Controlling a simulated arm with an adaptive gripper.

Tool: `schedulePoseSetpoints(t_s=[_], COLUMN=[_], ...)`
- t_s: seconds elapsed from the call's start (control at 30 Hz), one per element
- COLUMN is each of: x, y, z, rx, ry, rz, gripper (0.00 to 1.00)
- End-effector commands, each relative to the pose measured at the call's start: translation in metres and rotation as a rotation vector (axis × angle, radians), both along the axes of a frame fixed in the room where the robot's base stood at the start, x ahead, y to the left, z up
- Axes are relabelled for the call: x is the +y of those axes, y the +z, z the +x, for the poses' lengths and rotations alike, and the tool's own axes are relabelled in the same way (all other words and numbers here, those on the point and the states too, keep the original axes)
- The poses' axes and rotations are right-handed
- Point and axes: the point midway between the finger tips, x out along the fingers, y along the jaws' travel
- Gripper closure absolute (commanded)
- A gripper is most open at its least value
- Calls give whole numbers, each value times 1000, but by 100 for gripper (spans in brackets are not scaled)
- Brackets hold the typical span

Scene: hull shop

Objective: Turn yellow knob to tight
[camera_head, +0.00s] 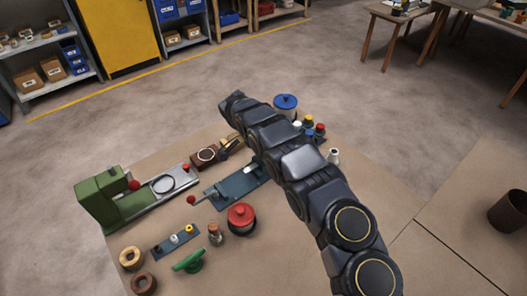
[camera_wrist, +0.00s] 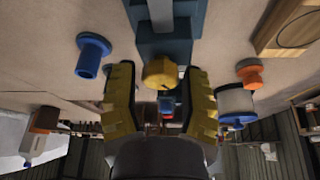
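A yellow knob (camera_wrist: 160,72) with a dark mark on its lower edge shows in the wrist view, at the end of a dark blue-grey fixture (camera_wrist: 165,42). My gripper (camera_wrist: 161,112) has its two yellow ridged fingers spread to the left and right of the knob. A gap shows between the knob and each finger; I see no contact. In the head view my dark arm crosses the bench, and the fingertips cannot be made out. A blue-grey fixture (camera_head: 238,187) lies partly beside the arm there. I cannot read any tight mark.
A blue flanged part (camera_wrist: 93,52) and an orange part (camera_wrist: 250,72) flank the knob in the wrist view. In the head view, a red-lidded pot (camera_head: 241,217), a green machine (camera_head: 105,203) and a blue-lidded jar (camera_head: 286,103) stand around. The bench's right side is mostly clear.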

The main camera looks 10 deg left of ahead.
Motion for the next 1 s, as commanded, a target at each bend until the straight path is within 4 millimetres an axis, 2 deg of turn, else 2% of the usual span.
schedulePoseSetpoints(t_s=[0.33, 0.47, 0.9, 1.0], x=[0, 2, 32, 35], y=[2, 11, 91, 103], z=[1, 0, -18, -21], rx=[-3, -5, -9, -6], ry=[0, 0, 3, 1], rz=[-1, -2, 2, 0], gripper=[36, 36, 36, 36])
